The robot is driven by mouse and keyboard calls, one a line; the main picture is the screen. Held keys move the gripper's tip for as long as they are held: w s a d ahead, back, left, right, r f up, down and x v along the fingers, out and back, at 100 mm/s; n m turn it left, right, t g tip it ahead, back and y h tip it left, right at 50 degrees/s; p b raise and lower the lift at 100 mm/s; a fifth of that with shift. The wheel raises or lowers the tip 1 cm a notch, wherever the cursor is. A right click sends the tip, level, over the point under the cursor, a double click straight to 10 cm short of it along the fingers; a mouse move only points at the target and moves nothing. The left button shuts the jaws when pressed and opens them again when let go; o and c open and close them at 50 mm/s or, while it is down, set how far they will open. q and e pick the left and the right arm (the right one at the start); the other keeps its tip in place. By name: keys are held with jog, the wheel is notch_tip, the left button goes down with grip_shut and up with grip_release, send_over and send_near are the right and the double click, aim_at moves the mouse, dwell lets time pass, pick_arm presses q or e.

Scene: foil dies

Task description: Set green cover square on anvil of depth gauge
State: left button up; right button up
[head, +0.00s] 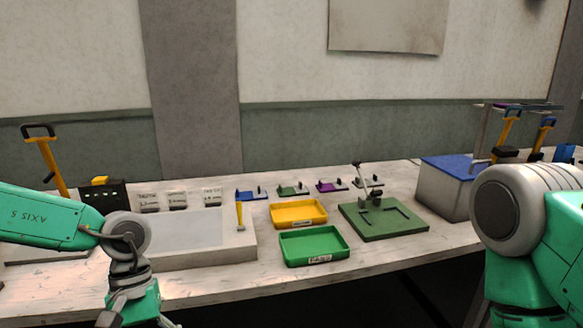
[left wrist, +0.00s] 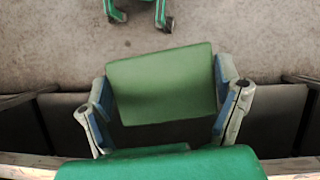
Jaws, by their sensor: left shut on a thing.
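My left gripper (left wrist: 164,88) is shut on a flat green rectangular piece, seemingly the green cover (left wrist: 162,82); it sits between the two blue-padded fingers, slightly tilted in the left wrist view. In the head view my left arm comes in at the lower left, and the fingers and cover are out of frame. What looks like the depth gauge (head: 368,186), a grey stand with an arm, stands on a green base plate (head: 384,226) on the bench. Its anvil is too small to make out. My right gripper is not visible.
Below the cover is open floor (left wrist: 240,40).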

pick_arm(q)
jog(key=f+m, duration=0.1)
jog(key=s+f+m+y, duration=0.1)
jog(key=f+m, duration=0.1)
jog(key=m, duration=0.1)
jog(key=shift+s+d+f+y+b, duration=0.25)
jog(key=shift+s+f+y+b, duration=0.05)
jog(key=shift+f+b, duration=0.1)
jog(key=shift+a, duration=0.1)
